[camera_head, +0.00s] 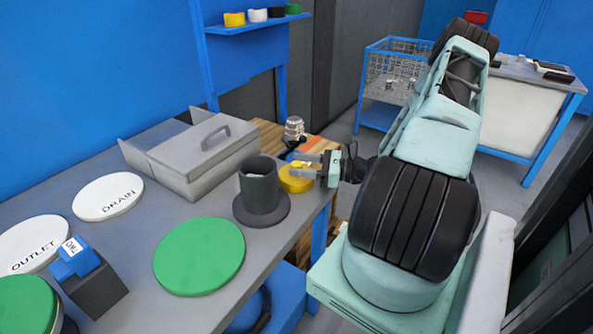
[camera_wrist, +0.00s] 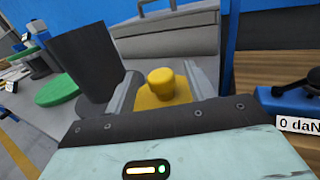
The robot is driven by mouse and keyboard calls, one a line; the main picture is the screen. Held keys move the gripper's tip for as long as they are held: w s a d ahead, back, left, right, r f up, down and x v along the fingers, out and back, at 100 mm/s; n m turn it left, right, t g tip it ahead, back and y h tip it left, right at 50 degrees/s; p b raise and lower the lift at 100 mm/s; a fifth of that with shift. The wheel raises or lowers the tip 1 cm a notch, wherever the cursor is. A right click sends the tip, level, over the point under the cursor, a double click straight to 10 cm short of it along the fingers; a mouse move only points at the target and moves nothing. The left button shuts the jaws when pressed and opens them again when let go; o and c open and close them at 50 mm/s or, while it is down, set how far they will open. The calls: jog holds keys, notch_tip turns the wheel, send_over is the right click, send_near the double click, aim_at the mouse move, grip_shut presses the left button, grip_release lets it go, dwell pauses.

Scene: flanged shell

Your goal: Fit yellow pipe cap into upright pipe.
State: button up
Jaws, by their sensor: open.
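The upright pipe (camera_head: 259,182) is a dark grey open tube on a round flange, standing on the grey table near its right edge. It also shows at the left of the wrist view (camera_wrist: 83,62). The yellow pipe cap (camera_head: 295,180) is a disc with a raised knob, just right of the pipe. In the wrist view the cap (camera_wrist: 160,84) lies between the two fingers of my gripper (camera_wrist: 162,88). The fingers are open, with gaps beside the knob. My gripper also shows in the head view (camera_head: 314,168). I cannot tell what supports the cap.
A grey lidded box (camera_head: 190,155) stands behind the pipe. A green disc (camera_head: 199,256) and white DRAIN (camera_head: 108,197) and OUTLET (camera_head: 36,244) discs lie on the table. A wall shelf (camera_head: 259,27) holds several small caps. A wooden surface (camera_wrist: 268,62) with a clamp-like device is at right.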

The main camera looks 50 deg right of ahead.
jog(key=shift+x, duration=0.85)
jog(key=c, duration=1.1)
jog(key=shift+o, duration=0.2)
jog(key=shift+d+r, duration=0.1)
